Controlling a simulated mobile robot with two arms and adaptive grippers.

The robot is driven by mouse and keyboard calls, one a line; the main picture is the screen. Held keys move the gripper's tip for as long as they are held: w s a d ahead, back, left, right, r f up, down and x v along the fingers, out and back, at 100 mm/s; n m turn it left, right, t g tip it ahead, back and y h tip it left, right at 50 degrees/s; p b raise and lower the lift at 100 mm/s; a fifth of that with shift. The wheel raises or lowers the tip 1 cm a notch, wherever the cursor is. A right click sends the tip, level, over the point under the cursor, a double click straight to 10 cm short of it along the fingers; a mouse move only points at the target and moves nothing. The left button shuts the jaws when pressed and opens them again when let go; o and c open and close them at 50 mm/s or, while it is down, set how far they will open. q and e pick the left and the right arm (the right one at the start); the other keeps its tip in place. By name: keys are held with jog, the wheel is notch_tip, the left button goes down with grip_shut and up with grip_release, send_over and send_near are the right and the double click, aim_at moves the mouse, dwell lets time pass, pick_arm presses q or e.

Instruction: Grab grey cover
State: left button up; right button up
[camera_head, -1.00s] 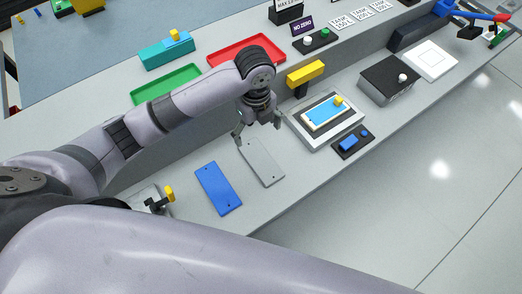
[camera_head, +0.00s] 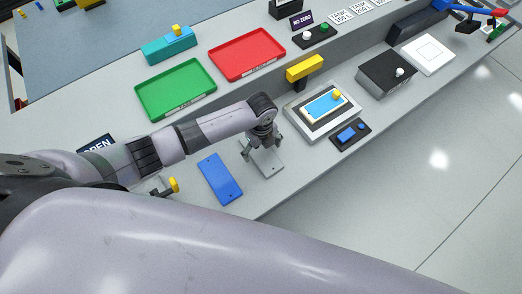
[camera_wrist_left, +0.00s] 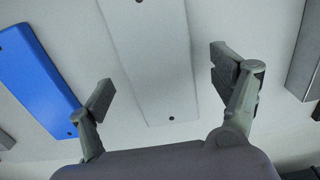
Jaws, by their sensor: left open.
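The grey cover (camera_head: 268,163) is a flat pale plate lying on the bench shelf. It also shows in the left wrist view (camera_wrist_left: 153,55), with a small dark hole near each visible end. My left gripper (camera_head: 263,152) is over the cover and partly hides it in the head view. In the left wrist view its fingers (camera_wrist_left: 160,82) are spread wide, one on each side of the cover, with nothing between them held. A gap shows between each finger and the cover's edges. My right gripper is not in either view.
A blue plate (camera_head: 219,179) lies just left of the cover and also shows in the left wrist view (camera_wrist_left: 38,80). A device with a blue top (camera_head: 325,107) stands to the right. Green (camera_head: 177,90) and red (camera_head: 247,55) trays lie behind on the upper level.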

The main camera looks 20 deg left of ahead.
pick_arm(q)
jog(key=shift+f, duration=0.5)
jog(key=shift+c, duration=0.6)
jog(key=c, duration=1.3)
